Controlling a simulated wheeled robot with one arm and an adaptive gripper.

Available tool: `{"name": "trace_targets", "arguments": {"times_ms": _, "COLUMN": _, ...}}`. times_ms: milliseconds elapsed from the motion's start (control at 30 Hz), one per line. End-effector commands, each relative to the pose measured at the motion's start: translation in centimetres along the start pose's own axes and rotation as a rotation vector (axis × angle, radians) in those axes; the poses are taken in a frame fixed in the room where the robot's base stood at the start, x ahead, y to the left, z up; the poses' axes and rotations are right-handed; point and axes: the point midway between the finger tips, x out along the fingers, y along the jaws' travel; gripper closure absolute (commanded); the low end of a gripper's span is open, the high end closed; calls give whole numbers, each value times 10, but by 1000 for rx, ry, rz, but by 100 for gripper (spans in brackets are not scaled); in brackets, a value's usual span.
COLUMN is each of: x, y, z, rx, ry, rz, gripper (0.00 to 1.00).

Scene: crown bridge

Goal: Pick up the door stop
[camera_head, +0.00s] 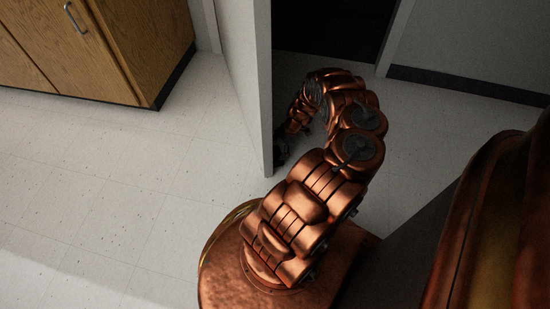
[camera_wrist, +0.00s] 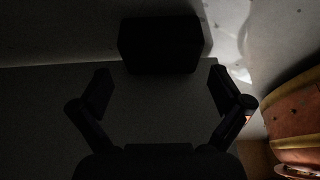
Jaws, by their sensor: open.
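A dark, box-shaped block (camera_wrist: 160,45), which appears to be the door stop, sits at the top middle of the wrist view. It is in deep shadow, so its colour and details are hard to make out. My gripper (camera_wrist: 160,84) is open, with its two fingers spread apart and nothing between them. The block lies just beyond the fingertips, roughly centred between them, with no visible contact. In the head view my gripper (camera_head: 282,152) is a small dark shape beside the white panel's edge, partly hidden. I cannot make out the door stop in the head view.
A white upright panel (camera_head: 246,75), a door or wall end, stands close left of my gripper. A dark doorway (camera_head: 330,28) opens behind my arm. Wooden cabinets (camera_head: 110,45) stand at upper left. The tiled floor (camera_head: 100,190) at left is clear.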

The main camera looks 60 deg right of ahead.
Motion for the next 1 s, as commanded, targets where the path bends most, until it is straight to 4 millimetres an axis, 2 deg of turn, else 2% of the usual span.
{"name": "trace_targets", "arguments": {"times_ms": 400, "x": 46, "y": -2, "z": 5, "rx": -1, "ry": -1, "rz": -1, "gripper": 0}}
{"name": "trace_targets", "arguments": {"times_ms": 700, "x": 48, "y": -1, "z": 3, "rx": 0, "ry": -1, "rz": 0, "gripper": 0}}
{"name": "trace_targets", "arguments": {"times_ms": 767, "x": 48, "y": -1, "z": 3, "rx": 0, "ry": -1, "rz": 0, "gripper": 4}}
{"name": "trace_targets", "arguments": {"times_ms": 1000, "x": 48, "y": -1, "z": 3, "rx": 0, "ry": -1, "rz": 0, "gripper": 29}}
